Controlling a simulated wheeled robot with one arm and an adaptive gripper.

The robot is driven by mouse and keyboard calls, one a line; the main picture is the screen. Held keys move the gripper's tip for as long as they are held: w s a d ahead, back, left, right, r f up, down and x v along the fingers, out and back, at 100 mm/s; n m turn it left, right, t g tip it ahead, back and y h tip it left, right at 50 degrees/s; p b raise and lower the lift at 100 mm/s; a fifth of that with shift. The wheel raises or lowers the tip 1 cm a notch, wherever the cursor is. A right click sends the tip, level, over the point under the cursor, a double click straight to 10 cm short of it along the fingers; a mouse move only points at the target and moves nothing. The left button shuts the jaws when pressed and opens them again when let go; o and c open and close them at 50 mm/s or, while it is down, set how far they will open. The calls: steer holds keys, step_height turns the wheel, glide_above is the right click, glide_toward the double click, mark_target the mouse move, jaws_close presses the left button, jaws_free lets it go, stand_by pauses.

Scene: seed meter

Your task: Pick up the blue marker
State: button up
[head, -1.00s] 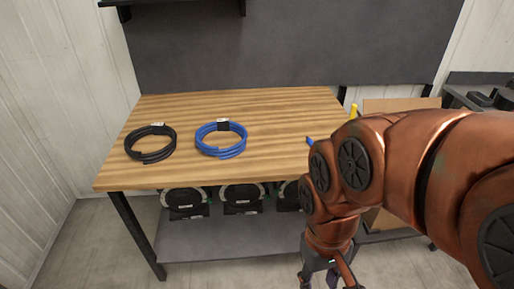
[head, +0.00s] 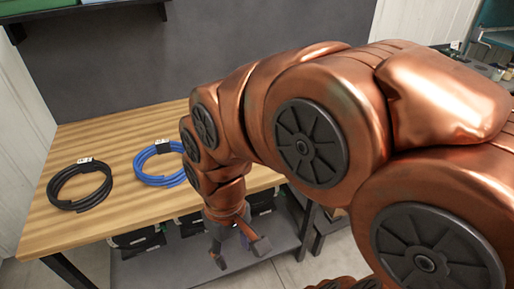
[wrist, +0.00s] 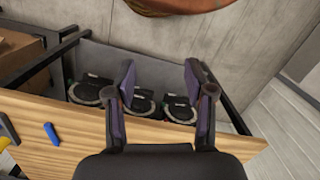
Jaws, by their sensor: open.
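The blue marker (wrist: 51,134) lies on the wooden table top (wrist: 85,140) at the left of the wrist view. In the head view my arm hides the marker. My gripper (wrist: 160,76) is open, with nothing between its fingers, and the marker is well to the left of them. In the head view my gripper (head: 238,256) hangs in front of the table's front edge, lower than the top.
A black cable coil (head: 79,186) and a blue cable coil (head: 160,164) lie on the table. Several black round devices (wrist: 143,104) sit on the lower shelf (head: 185,270). A yellow object (wrist: 8,128) and a cardboard box (wrist: 20,58) are at the wrist view's left.

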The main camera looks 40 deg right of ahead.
steer(key=w+d+f+t, duration=0.1)
steer(key=w+d+t, duration=0.1)
steer(key=w+d, duration=0.55)
steer(key=w+d+f+t, duration=0.1)
steer(key=w+d, duration=0.4)
steer(key=w, duration=0.6)
steer(key=w+d+f+t, duration=0.1)
steer(key=w+d, duration=0.1)
steer(key=d, duration=0.6)
steer(key=w+d+f+m+t+b, duration=0.1)
steer(key=w+d+f, duration=0.1)
steer(key=d, duration=0.6)
steer(key=w+d+f+m+h, duration=0.1)
steer(key=w+d+f, duration=0.1)
steer(key=d, duration=0.6)
steer(key=shift+w+d+t+b, duration=0.1)
steer(key=shift+w+t+b, duration=0.05)
steer(key=shift+t+b, duration=0.2)
steer(key=shift+p+x, duration=1.65)
steer(key=shift+x, duration=2.2)
steer(key=shift+c, duration=0.5)
jaws_close()
